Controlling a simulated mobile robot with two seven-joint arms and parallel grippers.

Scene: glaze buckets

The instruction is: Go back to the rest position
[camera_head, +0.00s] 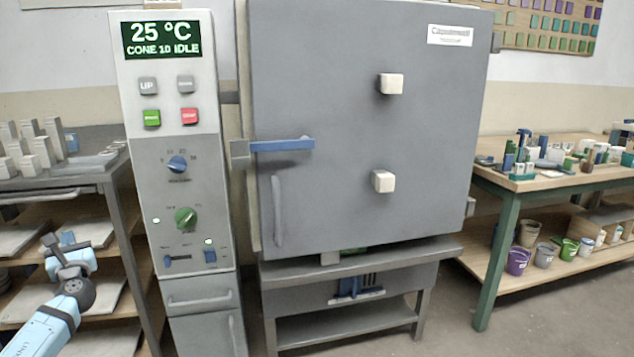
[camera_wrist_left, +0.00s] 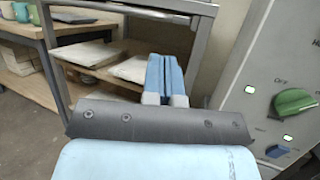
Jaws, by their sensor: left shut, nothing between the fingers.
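My left gripper (camera_head: 66,252) is at the lower left of the head view, in front of the grey shelf rack and left of the kiln's control panel. In the left wrist view its two blue fingers (camera_wrist_left: 163,78) are pressed together with nothing between them. The kiln (camera_head: 350,140) stands in the middle of the head view with its grey door closed and a blue latch handle (camera_head: 283,145) lying across the left edge. The control panel (camera_head: 175,140) reads 25 °C, CONE 10 IDLE. My right gripper is not in either view.
The shelf rack (camera_head: 118,205) at left holds pale slabs and several small blocks on top. A green-legged wooden table (camera_head: 545,179) at right carries tools and jars, with several buckets on its lower shelf, including a purple bucket (camera_head: 518,262). Floor between kiln and table is clear.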

